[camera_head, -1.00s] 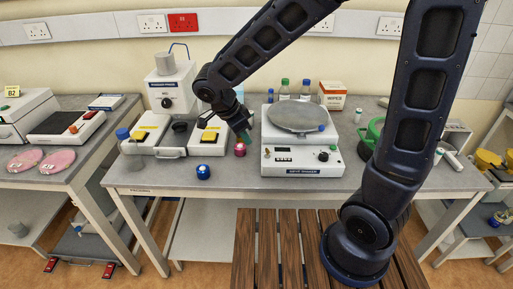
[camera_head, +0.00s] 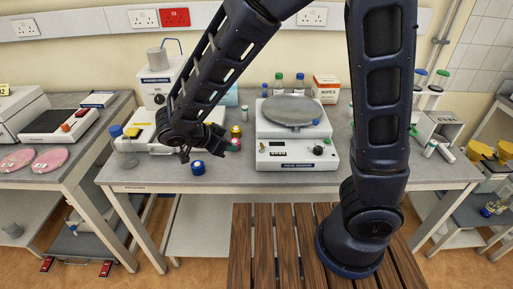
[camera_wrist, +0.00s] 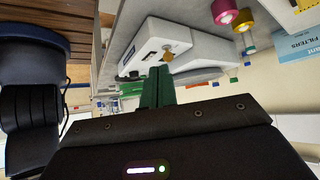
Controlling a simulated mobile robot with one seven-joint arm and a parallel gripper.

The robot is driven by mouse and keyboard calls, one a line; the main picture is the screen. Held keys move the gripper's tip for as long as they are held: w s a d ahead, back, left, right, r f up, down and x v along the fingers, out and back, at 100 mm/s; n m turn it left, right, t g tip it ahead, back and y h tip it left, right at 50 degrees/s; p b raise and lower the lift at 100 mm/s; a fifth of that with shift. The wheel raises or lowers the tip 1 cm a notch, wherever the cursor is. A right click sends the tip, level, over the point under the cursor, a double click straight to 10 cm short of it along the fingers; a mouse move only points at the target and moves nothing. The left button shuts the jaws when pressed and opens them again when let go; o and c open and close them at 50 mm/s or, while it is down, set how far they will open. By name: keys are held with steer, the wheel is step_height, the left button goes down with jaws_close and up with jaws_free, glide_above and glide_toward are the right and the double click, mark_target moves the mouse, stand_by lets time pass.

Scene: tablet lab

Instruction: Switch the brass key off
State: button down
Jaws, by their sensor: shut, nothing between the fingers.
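The sieve shaker (camera_head: 290,165) is a white box with a round grey top plate on the bench. The small brass key (camera_head: 262,147) is at the left end of its front panel. The key also shows in the wrist view (camera_wrist: 167,51), just beyond my fingertips; its turn position is too small to tell. My gripper (camera_head: 230,148) is left of the shaker, pointing right towards its front. Its green fingers (camera_wrist: 159,70) are shut and empty, and appear apart from the key. The black knob (camera_head: 318,150) is further right on the panel.
A pink pot (camera_wrist: 224,12) and a yellow pot (camera_wrist: 243,20) stand close beside my gripper. The powder press (camera_head: 158,85) stands left behind my arm. Bottles and a wipes box (camera_head: 326,88) are behind the shaker.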

mark_target(262, 146)
steer(key=shift+s+a, duration=0.15)
steer(key=x, duration=1)
steer(key=shift+w+d, duration=0.25)
steer(key=shift+w+d+r, duration=0.15)
steer(key=shift+w+d, duration=0.6)
steer(key=shift+d, duration=0.05)
steer(key=shift+w+d, duration=0.45)
steer(key=shift+d, duration=0.05)
steer(key=shift+w+d, duration=0.1)
